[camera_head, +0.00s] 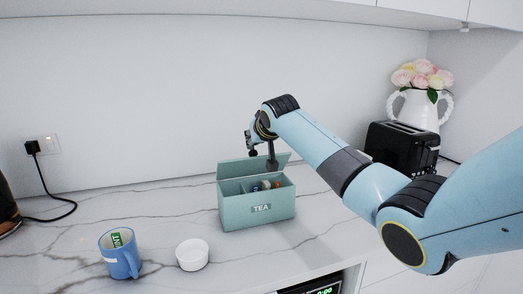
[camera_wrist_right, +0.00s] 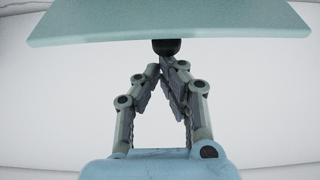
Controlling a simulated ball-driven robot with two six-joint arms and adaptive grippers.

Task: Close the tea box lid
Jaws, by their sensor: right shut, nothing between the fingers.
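The teal tea box (camera_head: 236,213), marked TEA, stands on the marble counter. Its lid (camera_head: 232,168) is open and stands up at the back edge, and compartments with small packets show inside. My right gripper (camera_head: 272,165) points down at the right part of the lid. In the right wrist view its fingers (camera_wrist_right: 165,60) are shut and empty, with the tips close to the edge of a teal panel (camera_wrist_right: 170,22), which looks like the lid. I cannot tell whether they touch. My left gripper is not in view.
A blue mug (camera_head: 118,262) with a tea tag and a white ramekin (camera_head: 192,256) stand at the front left. A black toaster (camera_head: 400,150) and a white vase of flowers (camera_head: 418,108) stand at the right. A black cord (camera_head: 62,190) hangs from the wall outlet.

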